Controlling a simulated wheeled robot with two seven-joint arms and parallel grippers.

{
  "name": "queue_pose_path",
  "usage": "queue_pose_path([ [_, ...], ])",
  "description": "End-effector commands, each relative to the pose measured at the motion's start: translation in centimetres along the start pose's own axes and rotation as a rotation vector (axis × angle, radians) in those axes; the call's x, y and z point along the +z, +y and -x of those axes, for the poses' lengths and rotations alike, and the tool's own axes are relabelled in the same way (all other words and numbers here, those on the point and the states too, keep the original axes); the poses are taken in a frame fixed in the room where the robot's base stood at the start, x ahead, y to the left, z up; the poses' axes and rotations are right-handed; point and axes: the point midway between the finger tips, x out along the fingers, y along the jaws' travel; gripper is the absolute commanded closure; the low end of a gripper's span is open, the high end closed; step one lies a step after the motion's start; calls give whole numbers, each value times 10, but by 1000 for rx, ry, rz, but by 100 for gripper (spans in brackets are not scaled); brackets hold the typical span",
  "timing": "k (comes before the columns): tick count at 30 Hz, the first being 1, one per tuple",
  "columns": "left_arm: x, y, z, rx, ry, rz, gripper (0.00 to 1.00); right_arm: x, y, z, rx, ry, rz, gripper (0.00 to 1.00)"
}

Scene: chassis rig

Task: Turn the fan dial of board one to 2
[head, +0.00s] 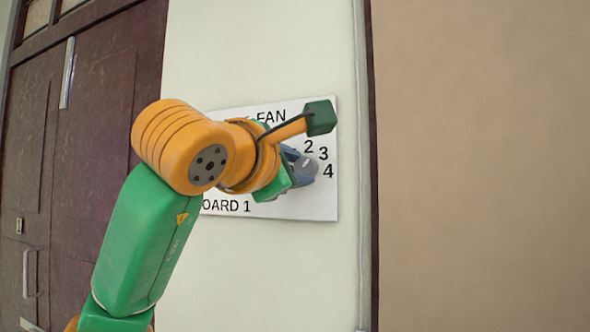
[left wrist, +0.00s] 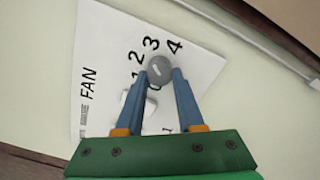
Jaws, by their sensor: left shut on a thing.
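Board one is a white panel (head: 300,205) on the wall, with FAN at its top and BOARD 1 at its foot. It also shows turned on its side in the left wrist view (left wrist: 105,50). The round grey fan dial (left wrist: 160,66) has a short white mark, with 1, 2, 3 and 4 printed around it. I cannot tell for sure which number the mark faces. My left gripper (head: 299,163) is at the dial, its blue fingers on either side, shut on it. In the head view, my arm hides the board's left part and some of the dial. My right gripper is not in view.
A pale switch (left wrist: 134,104) sits beside the dial, close to one finger. A dark red door (head: 75,150) with handles stands at the left. A dark upright strip (head: 372,200) and a plain brown surface (head: 480,160) lie to the right.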

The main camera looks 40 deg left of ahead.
Motion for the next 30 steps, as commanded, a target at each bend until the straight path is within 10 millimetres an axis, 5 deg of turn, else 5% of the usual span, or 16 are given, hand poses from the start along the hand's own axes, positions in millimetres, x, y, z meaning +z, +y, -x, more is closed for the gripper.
queue_pose_path([
  [15, 2, 1, 1, 9, -8, 451, 100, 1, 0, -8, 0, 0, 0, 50],
  [30, 2, 2, 1, 10, -10, 666, 100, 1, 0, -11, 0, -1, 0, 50],
])
